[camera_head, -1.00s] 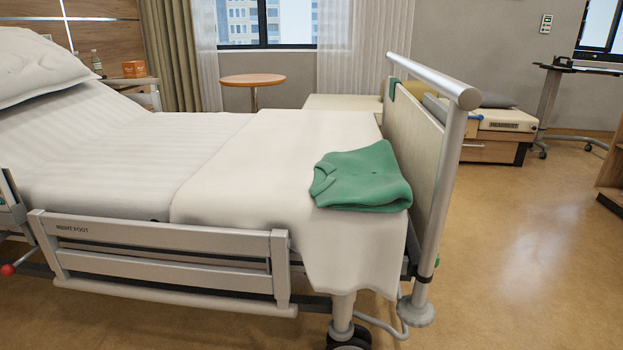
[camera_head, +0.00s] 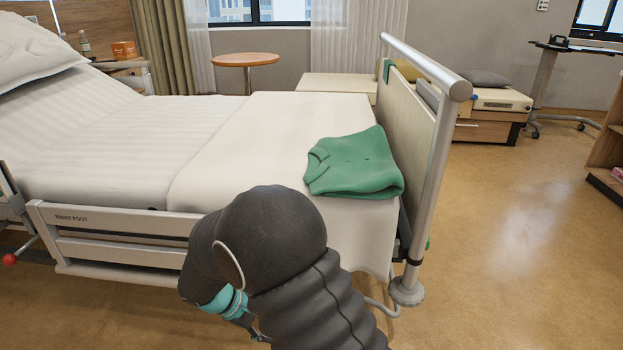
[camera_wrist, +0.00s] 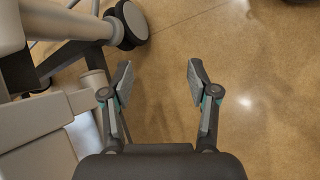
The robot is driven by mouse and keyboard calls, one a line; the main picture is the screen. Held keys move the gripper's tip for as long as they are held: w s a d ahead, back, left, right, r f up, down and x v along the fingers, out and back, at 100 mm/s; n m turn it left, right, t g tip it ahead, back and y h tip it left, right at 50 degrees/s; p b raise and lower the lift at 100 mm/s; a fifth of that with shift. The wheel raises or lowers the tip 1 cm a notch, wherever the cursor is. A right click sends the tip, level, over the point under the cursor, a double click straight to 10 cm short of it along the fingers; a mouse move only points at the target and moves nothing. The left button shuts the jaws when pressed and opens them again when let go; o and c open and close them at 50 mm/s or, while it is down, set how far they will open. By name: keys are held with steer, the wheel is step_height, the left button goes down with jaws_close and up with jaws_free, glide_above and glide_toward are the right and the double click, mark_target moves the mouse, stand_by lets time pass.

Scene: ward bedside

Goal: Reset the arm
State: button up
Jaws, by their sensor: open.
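My gripper (camera_wrist: 159,88) shows in the wrist view with its two fingers spread wide. It is open and nothing is between the fingers. Below it is bare floor, with the bed's leg and wheel (camera_wrist: 128,24) to the upper left. In the head view my dark, sleeved arm rises in front of the near side of the bed (camera_head: 120,130). The gripper fingers are hidden in that view.
A folded green shirt (camera_head: 355,165) lies on the bed's foot end, beside the footboard (camera_head: 412,130). The side rail (camera_head: 120,240) is close to my arm. A round table (camera_head: 245,60) stands behind the bed. The floor (camera_head: 530,240) to the right is clear.

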steer(key=s+d+r+m+t+y+p, duration=0.1)
steer(key=s+d+r+m, duration=0.3)
steer(key=r, duration=0.7)
steer(key=s+d+r+m+t+y+p, duration=0.1)
steer(key=s+d+r+m+y+p, duration=0.2)
steer(key=s+d+r, duration=0.4)
steer(key=s+d+r+m+t+y+p, duration=0.1)
steer(key=s+d+r+m+y+p, duration=0.2)
steer(key=d+r, duration=1.1)
steer(key=s+m, duration=0.2)
steer(key=s, duration=0.1)
steer(key=shift+s+d+r+m+t, duration=0.2)
steer(key=shift+s+r+m+t, duration=0.1)
steer(key=shift+s, duration=0.05)
